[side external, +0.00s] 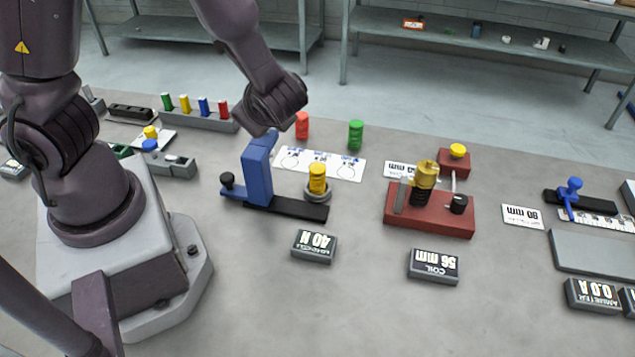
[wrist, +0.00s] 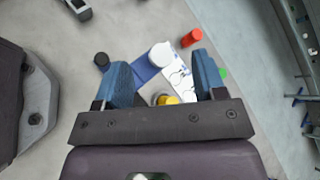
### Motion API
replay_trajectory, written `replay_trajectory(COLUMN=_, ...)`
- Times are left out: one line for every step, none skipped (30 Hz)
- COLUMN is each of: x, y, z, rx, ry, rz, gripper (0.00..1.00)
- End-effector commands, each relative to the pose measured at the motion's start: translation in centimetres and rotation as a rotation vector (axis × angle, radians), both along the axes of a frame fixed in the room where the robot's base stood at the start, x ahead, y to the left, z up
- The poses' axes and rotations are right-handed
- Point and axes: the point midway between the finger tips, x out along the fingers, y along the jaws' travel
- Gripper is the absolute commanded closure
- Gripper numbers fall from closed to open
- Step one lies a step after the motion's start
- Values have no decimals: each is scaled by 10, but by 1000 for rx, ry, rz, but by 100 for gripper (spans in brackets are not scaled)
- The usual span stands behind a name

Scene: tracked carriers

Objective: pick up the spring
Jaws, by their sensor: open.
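A yellow ribbed spring (side external: 318,179) stands upright in a grey cup on the black bar of a blue stand (side external: 257,172). A red spring (side external: 302,125) and a green spring (side external: 356,134) stand behind it, by a white card. In the wrist view, yellow (wrist: 166,99) shows between the fingers, partly hidden by my gripper body; the red spring (wrist: 191,37) is farther off, and green (wrist: 224,72) shows beside the right finger. My gripper (wrist: 160,59) is open, with blue fingers apart. In the side view it is close to the blue stand's top, left of the yellow spring.
A red base (side external: 430,212) with a yellow-topped coil and posts stands to the right. Small display boxes (side external: 314,246) are in front. A grey rack of coloured pegs (side external: 200,119) is behind left. Bare bench lies along the front.

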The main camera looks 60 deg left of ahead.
Motion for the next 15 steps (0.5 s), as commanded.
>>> replay_trajectory(x=8, y=-3, z=-9, rx=99, ry=54, rz=-98, gripper=36)
replay_trajectory(x=13, y=-4, z=-14, rx=155, ry=78, rz=-156, gripper=36)
replay_trajectory(x=20, y=-7, z=-19, rx=225, ry=108, rz=-232, gripper=36)
replay_trajectory(x=25, y=-10, z=-23, rx=275, ry=128, rz=-290, gripper=36)
replay_trajectory(x=30, y=-13, z=-26, rx=323, ry=148, rz=-345, gripper=36)
replay_trajectory(x=36, y=-17, z=-31, rx=383, ry=171, rz=-414, gripper=36)
replay_trajectory(x=41, y=-20, z=-35, rx=427, ry=186, rz=-462, gripper=36)
replay_trajectory(x=45, y=-22, z=-38, rx=467, ry=198, rz=-507, gripper=36)
replay_trajectory(x=50, y=-25, z=-44, rx=521, ry=213, rz=-564, gripper=36)
replay_trajectory(x=53, y=-27, z=-48, rx=558, ry=219, rz=-603, gripper=36)
replay_trajectory(x=56, y=-28, z=-52, rx=593, ry=224, rz=-640, gripper=36)
replay_trajectory(x=61, y=-30, z=-58, rx=639, ry=225, rz=-686, gripper=36)
replay_trajectory(x=64, y=-30, z=-62, rx=668, ry=224, rz=-719, gripper=36)
replay_trajectory(x=67, y=-31, z=-67, rx=695, ry=223, rz=-751, gripper=36)
replay_trajectory(x=70, y=-32, z=-72, rx=728, ry=220, rz=-793, gripper=36)
